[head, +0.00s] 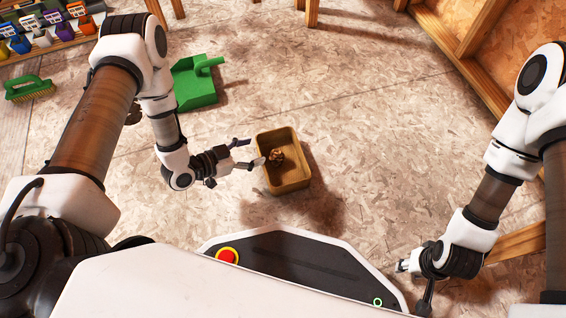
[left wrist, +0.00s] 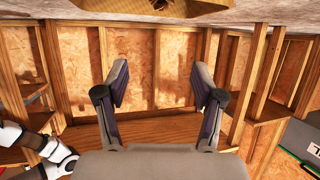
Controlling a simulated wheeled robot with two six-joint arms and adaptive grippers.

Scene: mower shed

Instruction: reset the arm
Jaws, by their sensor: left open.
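My left arm reaches in from the left in the head view. Its gripper (head: 253,153) is open and empty, with its fingertips beside the left edge of a tan box (head: 290,184). In the left wrist view the two fingers of this gripper (left wrist: 160,85) stand wide apart with nothing between them. A small brown clump (head: 277,156) lies inside the box. My right arm hangs at the right of the head view. Its gripper (head: 403,266) is low near my base, and its fingers are too small and covered to tell their state.
A green dustpan (head: 195,85) and a green brush (head: 29,88) lie on the floor at the upper left. A rack with several coloured items (head: 40,36) stands beyond. Wooden wall framing (head: 470,62) is at the upper right. Floor right of the box is clear.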

